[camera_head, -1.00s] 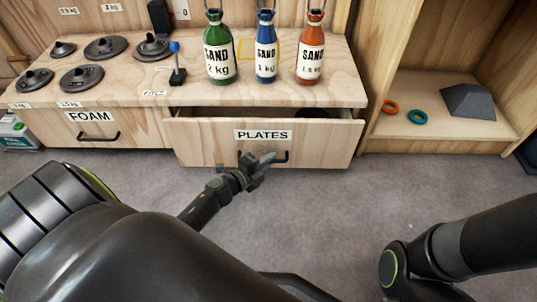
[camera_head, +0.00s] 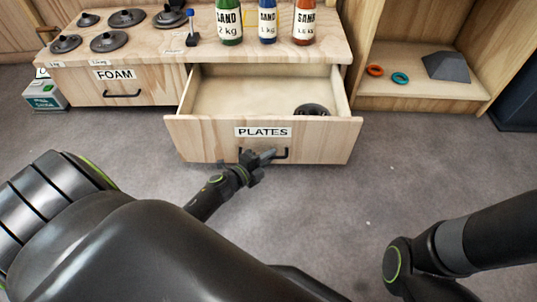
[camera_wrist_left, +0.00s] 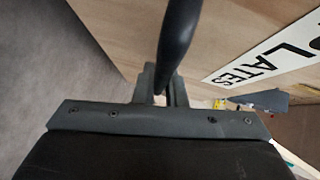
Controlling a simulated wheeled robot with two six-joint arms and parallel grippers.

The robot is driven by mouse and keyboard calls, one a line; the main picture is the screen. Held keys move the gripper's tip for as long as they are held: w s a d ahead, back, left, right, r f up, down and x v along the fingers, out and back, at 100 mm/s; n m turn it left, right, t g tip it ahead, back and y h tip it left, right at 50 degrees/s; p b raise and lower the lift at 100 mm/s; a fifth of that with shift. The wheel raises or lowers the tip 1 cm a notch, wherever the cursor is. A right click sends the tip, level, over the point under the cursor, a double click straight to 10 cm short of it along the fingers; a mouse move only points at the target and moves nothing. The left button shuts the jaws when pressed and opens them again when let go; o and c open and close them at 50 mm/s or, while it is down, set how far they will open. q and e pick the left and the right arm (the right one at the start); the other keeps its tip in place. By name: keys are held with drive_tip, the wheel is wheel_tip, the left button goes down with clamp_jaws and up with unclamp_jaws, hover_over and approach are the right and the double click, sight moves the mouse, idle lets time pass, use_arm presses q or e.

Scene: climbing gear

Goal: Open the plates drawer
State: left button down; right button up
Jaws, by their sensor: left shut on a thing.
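The plates drawer (camera_head: 200,140) is pulled well out of the wooden bench and shows its pale inside. A dark round plate (camera_head: 312,110) lies inside at the right. My left gripper (camera_head: 256,160) is shut on the drawer's black handle (camera_head: 284,154), below the PLATES label (camera_head: 263,132). In the left wrist view the dark handle bar (camera_wrist_left: 178,38) runs down between the gripper's fingers (camera_wrist_left: 160,88), with the label (camera_wrist_left: 262,60) beside it. My right gripper is out of view; only part of my right arm shows at the right.
The closed foam drawer (camera_head: 150,88) is to the left. Green (camera_head: 229,20), blue (camera_head: 267,22) and red (camera_head: 304,22) sand bottles and several dark weights stand on the benchtop. A shelf (camera_head: 420,90) with two rings is at the right. The grey floor before the drawer is clear.

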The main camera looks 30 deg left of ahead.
use_arm(q)
drive_tip(key=shift+s+d, duration=0.1)
drive_tip(key=shift+s, duration=0.1)
drive_tip(key=c, duration=1.5)
unclamp_jaws()
